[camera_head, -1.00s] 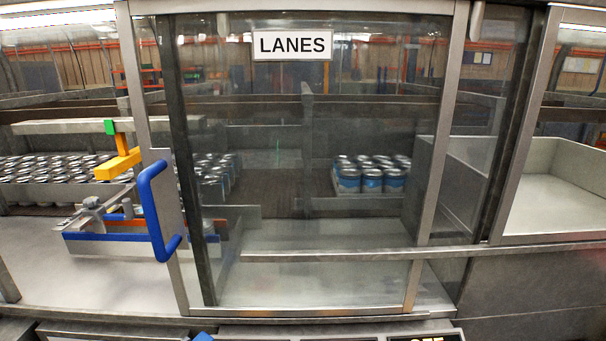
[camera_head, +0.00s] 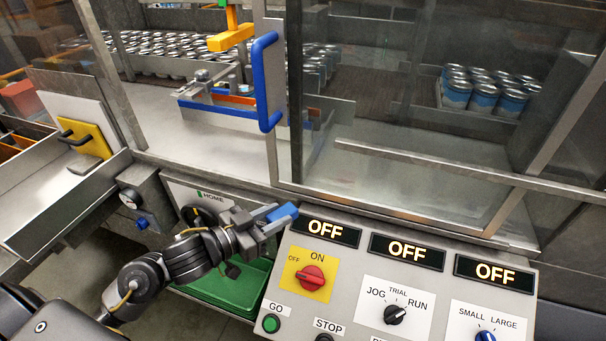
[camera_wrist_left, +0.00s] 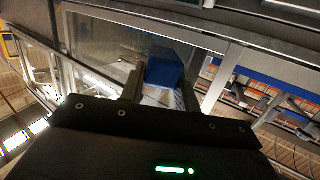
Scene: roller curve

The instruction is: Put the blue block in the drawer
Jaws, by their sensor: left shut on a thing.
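My left gripper (camera_head: 270,220) is shut on the blue block (camera_head: 284,211), held above the left edge of the control panel. In the left wrist view the blue block (camera_wrist_left: 165,66) sits between the two fingers of the left gripper (camera_wrist_left: 162,88). A green open tray (camera_head: 228,290) shows below my left arm, left of the panel; the arm hides part of it. I cannot tell whether this tray is the drawer. My right gripper is not in view.
The control panel (camera_head: 345,272) has knobs and three OFF displays. Behind it stands a glass sliding door with a blue handle (camera_head: 268,85). Cans (camera_head: 490,92) stand behind the glass. At left are a metal ledge (camera_head: 65,195) and a yellow plate with a dark handle (camera_head: 88,142).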

